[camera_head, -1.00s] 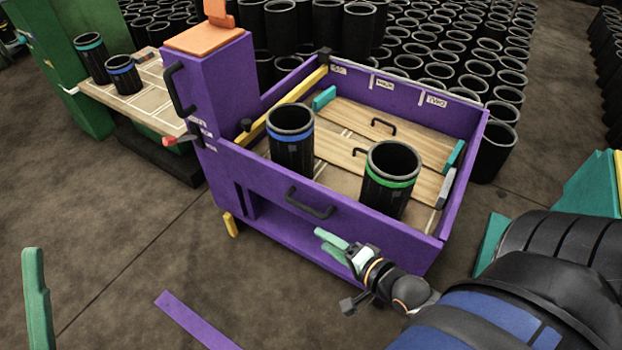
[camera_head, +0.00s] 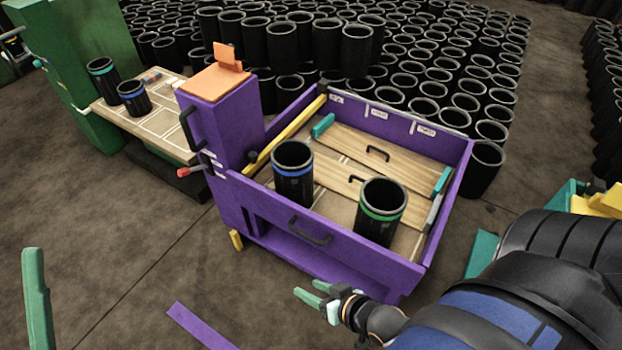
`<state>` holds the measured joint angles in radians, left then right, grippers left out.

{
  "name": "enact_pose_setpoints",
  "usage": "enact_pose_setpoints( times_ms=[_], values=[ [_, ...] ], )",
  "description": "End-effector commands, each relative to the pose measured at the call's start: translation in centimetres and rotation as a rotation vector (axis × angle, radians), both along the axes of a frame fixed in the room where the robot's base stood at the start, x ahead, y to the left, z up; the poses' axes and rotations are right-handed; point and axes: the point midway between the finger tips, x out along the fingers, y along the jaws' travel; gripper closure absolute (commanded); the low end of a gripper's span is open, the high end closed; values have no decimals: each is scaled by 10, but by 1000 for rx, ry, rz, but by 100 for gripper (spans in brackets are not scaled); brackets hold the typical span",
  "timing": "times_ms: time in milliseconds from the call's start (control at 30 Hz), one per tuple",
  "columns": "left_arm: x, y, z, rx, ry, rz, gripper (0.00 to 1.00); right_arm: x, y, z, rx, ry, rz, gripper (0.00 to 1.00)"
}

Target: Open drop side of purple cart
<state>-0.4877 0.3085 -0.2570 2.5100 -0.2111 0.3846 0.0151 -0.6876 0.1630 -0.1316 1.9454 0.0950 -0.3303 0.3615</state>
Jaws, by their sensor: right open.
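The purple cart (camera_head: 262,226) stands in the middle of the camera_head view. Its near side panel (camera_head: 366,263) is upright and bears a black bar handle (camera_head: 310,231). A red-tipped lever (camera_head: 190,171) sticks out at the left of the post. My right gripper (camera_head: 314,291) has green fingers; it is open and empty, below the handle in the picture and apart from it.
Two black sleeves, one blue-banded (camera_head: 293,172) and one green-banded (camera_head: 381,212), stand in the cart. Wooden boards (camera_head: 385,150) lie behind them. Many sleeves fill the back. A green station with a table (camera_head: 165,125) stands left.

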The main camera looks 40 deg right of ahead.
Motion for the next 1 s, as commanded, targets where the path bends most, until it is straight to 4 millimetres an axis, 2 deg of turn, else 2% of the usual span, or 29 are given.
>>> enact_pose_setpoints(
  times_ms=[33,200,800,867,933,1000],
  values=[
    [0,0,9,0,0,0,50,-1,3,7,-26,2,23,50],
    [0,0,15,0,0,0,50,-5,8,9,-84,7,77,50],
    [0,0,15,0,1,0,50,-5,9,8,-98,8,89,50],
    [3,0,11,1,16,4,50,-5,9,8,-100,7,90,50],
    [12,2,-1,4,67,17,50,-6,9,8,-105,8,95,50],
    [27,5,-27,11,163,42,50,-6,10,8,-116,9,106,50]
  ],
)
